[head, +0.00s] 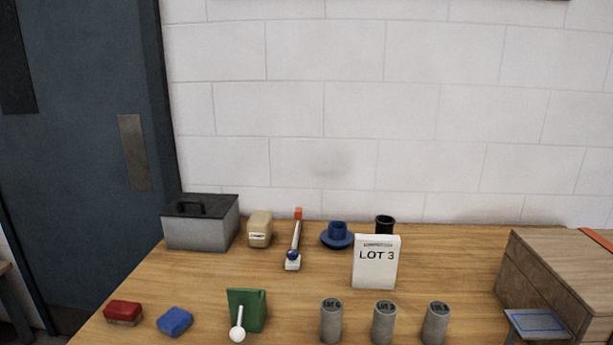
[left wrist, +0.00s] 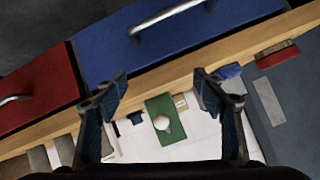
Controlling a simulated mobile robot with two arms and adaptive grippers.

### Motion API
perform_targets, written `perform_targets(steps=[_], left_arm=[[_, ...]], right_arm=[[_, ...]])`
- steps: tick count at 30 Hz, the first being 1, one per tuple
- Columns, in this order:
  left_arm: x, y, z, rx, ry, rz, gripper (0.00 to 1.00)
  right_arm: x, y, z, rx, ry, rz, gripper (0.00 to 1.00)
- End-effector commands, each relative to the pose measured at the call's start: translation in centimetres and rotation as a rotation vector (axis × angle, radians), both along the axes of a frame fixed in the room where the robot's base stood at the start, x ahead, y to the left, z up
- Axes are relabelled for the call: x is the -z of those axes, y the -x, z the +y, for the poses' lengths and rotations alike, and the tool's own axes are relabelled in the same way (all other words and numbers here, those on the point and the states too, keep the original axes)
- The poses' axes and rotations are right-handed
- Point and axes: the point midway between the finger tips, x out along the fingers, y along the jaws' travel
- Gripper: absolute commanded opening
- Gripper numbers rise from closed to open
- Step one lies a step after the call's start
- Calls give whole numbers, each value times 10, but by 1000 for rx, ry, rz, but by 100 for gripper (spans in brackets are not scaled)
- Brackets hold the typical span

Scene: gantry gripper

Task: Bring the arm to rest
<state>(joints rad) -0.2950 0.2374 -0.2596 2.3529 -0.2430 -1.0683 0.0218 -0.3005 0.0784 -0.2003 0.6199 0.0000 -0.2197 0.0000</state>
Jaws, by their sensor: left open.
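My left gripper (left wrist: 162,88) shows in the left wrist view, with its two dark fingers spread wide apart. Nothing is held between them. Past the fingers, and apart from them, I see the green block with a white ball-ended lever (left wrist: 162,122). The same green block (head: 247,309) stands near the front of the table in the head view. Neither arm shows in the head view, and my right gripper is in neither view.
On the wooden table stand a grey lidded box (head: 201,228), a LOT 3 sign (head: 376,263), grey cylinders (head: 384,323), a red block (head: 123,312), a blue block (head: 175,321) and a wooden chest (head: 560,275). Red (left wrist: 35,88) and blue (left wrist: 170,45) drawer fronts lie beyond the table edge.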

Motion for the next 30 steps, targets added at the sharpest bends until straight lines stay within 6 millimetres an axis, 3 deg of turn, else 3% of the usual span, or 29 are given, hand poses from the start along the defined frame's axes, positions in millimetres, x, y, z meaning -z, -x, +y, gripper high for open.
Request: perform_targets(steps=[1,3,6,14,15,23,26,30], left_arm=[[24,26,4,-32,32,103,64],[49,59,8,-66,67,228,64],[75,101,10,-101,105,376,64],[111,199,7,-155,178,684,64],[118,205,7,-158,181,711,64],[192,189,4,-157,172,733,64],[228,188,4,-156,169,748,64],[291,194,3,-155,164,773,64]], right_arm=[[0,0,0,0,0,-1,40],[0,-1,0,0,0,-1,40],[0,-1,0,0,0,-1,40],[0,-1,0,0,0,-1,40],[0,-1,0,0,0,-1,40],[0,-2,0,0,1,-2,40],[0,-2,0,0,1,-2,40],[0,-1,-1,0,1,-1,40]])
